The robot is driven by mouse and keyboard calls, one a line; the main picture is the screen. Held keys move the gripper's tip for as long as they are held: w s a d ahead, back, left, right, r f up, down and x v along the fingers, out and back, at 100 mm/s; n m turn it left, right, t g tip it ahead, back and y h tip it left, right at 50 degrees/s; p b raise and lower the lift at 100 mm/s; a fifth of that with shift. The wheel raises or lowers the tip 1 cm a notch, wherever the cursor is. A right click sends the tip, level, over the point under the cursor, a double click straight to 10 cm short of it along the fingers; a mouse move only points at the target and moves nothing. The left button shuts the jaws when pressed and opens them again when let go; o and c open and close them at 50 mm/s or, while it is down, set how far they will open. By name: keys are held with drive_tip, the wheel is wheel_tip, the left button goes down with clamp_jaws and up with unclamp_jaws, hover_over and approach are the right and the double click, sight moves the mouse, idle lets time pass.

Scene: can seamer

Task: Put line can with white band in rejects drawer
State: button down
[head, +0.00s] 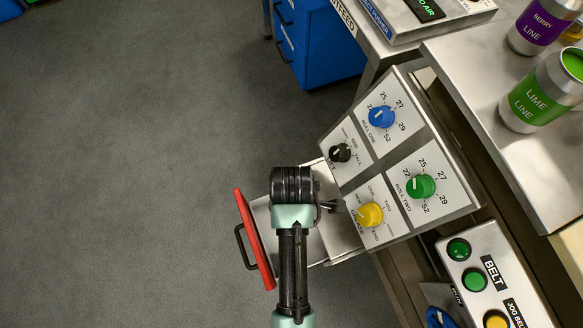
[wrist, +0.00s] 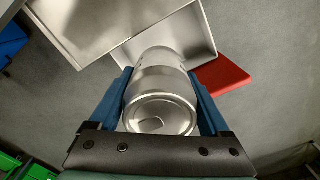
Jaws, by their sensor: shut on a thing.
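A plain silver can (wrist: 160,85) is held between the blue fingers of my gripper (wrist: 160,72) in the wrist view, its lid with a pull tab facing the camera. No white band can be made out from here. An open metal drawer with a red front (head: 254,238) and black handle stands out below the dial panel in the head view. In the wrist view its bare metal tray (wrist: 200,40) and red front (wrist: 222,76) lie beyond the can. My wrist hides part of the drawer in the head view, along with the fingers and the can.
A dial panel (head: 405,165) with coloured knobs overhangs the drawer's right side. A green lime can (head: 540,95) and a purple berry can (head: 542,25) stand on the counter at right. A belt button box (head: 490,275) is lower right. Blue drawers (head: 315,40) stand behind; the left floor is clear.

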wheel_tip(320, 180, down, 17)
drive_tip(key=b, duration=0.5)
drive_tip(key=shift+f+b, duration=0.2)
drive_tip(key=shift+b, duration=0.15)
drive_tip(key=shift+f, duration=0.2)
unclamp_jaws()
